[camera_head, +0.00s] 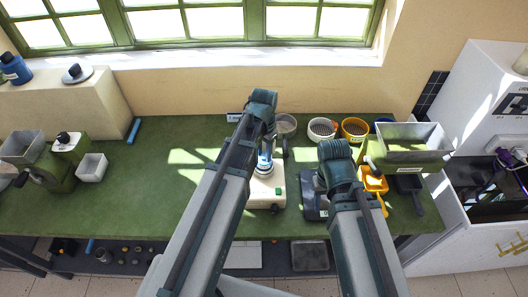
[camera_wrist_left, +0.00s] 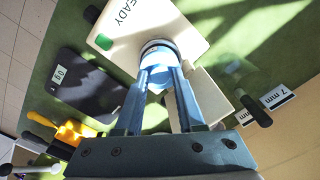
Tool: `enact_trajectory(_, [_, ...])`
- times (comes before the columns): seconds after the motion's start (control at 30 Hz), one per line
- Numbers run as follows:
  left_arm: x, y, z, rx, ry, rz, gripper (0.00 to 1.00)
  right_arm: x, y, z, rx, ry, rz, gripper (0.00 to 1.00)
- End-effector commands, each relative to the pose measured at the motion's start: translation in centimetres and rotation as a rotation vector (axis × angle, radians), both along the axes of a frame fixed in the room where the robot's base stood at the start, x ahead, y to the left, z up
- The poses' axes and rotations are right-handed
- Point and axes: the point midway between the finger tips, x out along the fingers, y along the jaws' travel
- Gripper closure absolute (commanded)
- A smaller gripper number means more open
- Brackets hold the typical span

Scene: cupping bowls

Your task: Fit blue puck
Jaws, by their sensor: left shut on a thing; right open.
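My left gripper (camera_head: 265,155) is over the cream machine (camera_head: 266,190) in the middle of the green bench. In the left wrist view its fingers (camera_wrist_left: 160,72) are shut on the blue puck (camera_wrist_left: 157,68), a small round piece with pale blue sides. A dark and silver ring (camera_wrist_left: 158,45) shows at the puck's far end, over the machine's top (camera_wrist_left: 185,25), which reads "READY" and has a green button. I cannot tell whether the puck touches the machine. My right gripper (camera_head: 338,165) is right of the machine; its fingers are mostly hidden by its wrist, and it holds nothing that I see.
A green hopper machine (camera_head: 405,145) and a yellow scoop (camera_head: 373,182) are at right. A white cup (camera_head: 92,167) is at left. The bench left of centre is clear.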

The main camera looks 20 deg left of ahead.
Motion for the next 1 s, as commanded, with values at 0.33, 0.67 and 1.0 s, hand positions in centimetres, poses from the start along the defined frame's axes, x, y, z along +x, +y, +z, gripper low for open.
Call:
enact_trajectory(0.33, [0.0,0.0,-1.2,0.000,0.000,0.000,1.00,0.0,0.0,-1.2,0.000,0.000,0.000,0.50])
enact_trajectory(0.67, [0.0,0.0,-2.1,0.000,0.000,0.000,1.00,0.0,0.0,-2.1,0.000,0.000,0.000,0.50])
enact_trajectory(1.0, [0.0,0.0,-3.1,0.000,0.000,0.000,1.00,0.0,0.0,-3.1,0.000,0.000,0.000,0.50])
